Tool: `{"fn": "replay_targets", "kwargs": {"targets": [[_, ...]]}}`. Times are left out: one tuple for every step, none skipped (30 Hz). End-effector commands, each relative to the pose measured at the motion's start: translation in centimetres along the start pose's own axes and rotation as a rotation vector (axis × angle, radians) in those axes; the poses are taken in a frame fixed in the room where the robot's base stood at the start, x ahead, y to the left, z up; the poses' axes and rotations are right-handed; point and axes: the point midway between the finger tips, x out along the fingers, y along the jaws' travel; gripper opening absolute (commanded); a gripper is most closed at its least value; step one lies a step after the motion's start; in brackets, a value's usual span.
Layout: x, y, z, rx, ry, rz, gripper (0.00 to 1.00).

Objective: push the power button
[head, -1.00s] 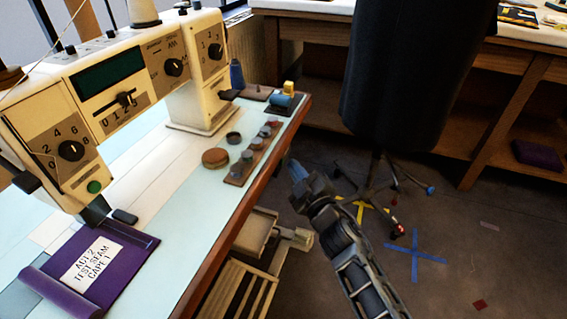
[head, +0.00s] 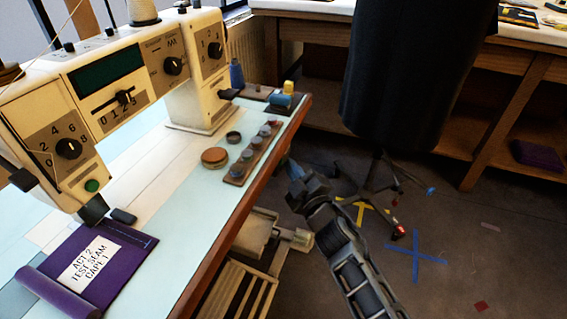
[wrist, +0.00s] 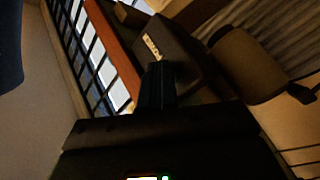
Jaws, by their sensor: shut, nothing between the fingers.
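The cream sewing machine (head: 110,90) stands on the table at the left of the head view. The green button does not show in the wrist view.
A purple cloth (head: 118,250) with a paper label lies below the machine's head. Several bobbins in a wooden rack (head: 240,172) and a round brown tin (head: 214,157) lie near the table edge. A dark dress form (head: 410,80) stands behind my arm.

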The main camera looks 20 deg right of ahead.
Motion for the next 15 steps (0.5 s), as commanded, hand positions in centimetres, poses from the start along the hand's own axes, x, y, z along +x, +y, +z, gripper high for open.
{"fn": "replay_targets", "kwargs": {"targets": [[0.0,0.0,-0.1,0.000,0.001,0.000,0.00],[0.0,0.0,-0.1,0.000,0.001,0.000,0.00],[0.0,0.0,-0.1,0.000,0.001,0.000,0.00],[0.0,0.0,-0.1,0.000,0.001,0.000,0.00],[0.0,0.0,-0.1,0.000,0.001,0.000,0.00],[-0.1,0.1,0.0,0.000,0.001,0.000,0.00],[-0.1,0.2,0.0,0.000,0.001,0.000,0.00],[-0.2,0.2,0.0,0.000,0.001,0.000,0.00],[-0.3,0.4,0.1,0.000,0.000,0.000,0.00],[-0.4,0.5,0.2,0.000,-0.001,0.000,0.00],[-0.5,0.6,0.2,0.000,-0.001,0.000,0.00],[-0.7,0.7,0.3,0.000,-0.001,0.000,0.00],[-0.8,0.8,0.4,0.000,-0.001,0.000,0.00],[-0.9,0.8,0.5,0.000,-0.001,0.000,0.00],[-1.0,0.9,0.6,0.000,-0.001,-0.001,0.00]]}}
